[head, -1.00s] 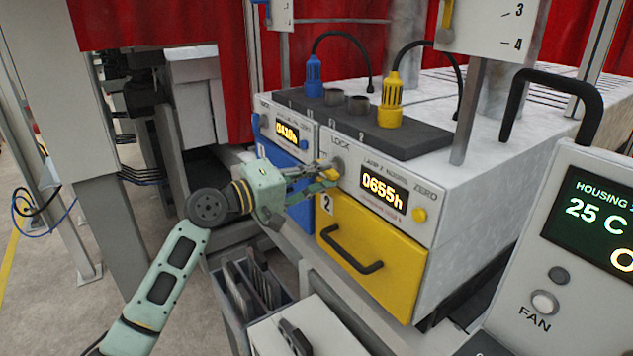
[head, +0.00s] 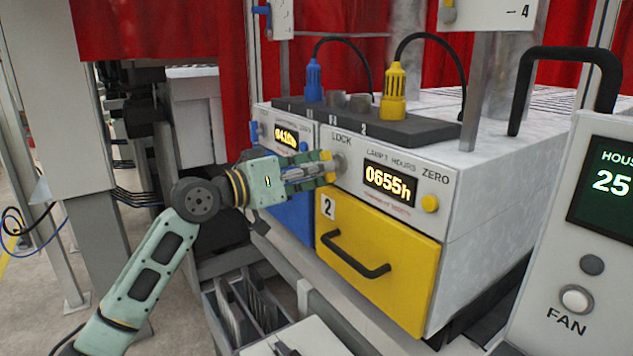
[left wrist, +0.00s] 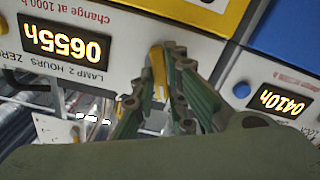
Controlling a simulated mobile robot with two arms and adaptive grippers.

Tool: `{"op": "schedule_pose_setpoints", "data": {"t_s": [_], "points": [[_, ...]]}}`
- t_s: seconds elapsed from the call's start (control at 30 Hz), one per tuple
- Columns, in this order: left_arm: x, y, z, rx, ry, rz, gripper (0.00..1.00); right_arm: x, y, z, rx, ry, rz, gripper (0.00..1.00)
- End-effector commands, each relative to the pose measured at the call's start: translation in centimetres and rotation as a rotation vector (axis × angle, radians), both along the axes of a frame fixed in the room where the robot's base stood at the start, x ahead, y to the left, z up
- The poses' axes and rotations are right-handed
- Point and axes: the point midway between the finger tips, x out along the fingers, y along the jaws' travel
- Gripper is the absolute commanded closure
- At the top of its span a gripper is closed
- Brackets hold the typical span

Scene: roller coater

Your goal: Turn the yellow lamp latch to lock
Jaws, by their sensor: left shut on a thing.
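The yellow lamp drawer (head: 372,245) is marked 2 and has a dark handle. Above it is a white panel with the word LOCK and a lit 0655h display (head: 388,184). The yellow lamp latch (left wrist: 158,65) sits on this panel beside the display in the left wrist view. My left gripper (head: 328,170) is at the latch under the LOCK label, with its fingers closed around it; they also show in the left wrist view (left wrist: 165,85). In the head view the fingers hide most of the latch. My right gripper is not in view.
The blue lamp drawer (head: 292,216) is to the left with its own display. A yellow button (head: 430,204) is at the panel's right. Yellow (head: 393,95) and blue (head: 313,80) plugs stand on top. A FAN box (head: 575,240) is at the right, an open bin (head: 240,310) below.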

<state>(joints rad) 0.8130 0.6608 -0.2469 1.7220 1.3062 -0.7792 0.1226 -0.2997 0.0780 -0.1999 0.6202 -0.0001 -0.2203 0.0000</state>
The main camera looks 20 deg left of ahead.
Motion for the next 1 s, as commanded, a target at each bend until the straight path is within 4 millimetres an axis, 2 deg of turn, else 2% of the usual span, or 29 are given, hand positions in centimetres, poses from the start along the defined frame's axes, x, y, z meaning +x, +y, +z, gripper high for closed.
{"op": "schedule_pose_setpoints", "data": {"t_s": [0.1,0.4,1.0], "points": [[0.0,-0.1,-0.1,0.078,-0.067,-0.001,1.0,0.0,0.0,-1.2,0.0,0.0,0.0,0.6],[0.0,-0.1,-0.1,0.239,-0.189,-0.001,1.0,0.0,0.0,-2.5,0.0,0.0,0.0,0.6],[0.0,-0.2,-0.2,0.334,-0.257,-0.004,1.0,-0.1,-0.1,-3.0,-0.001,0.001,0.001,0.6]]}}
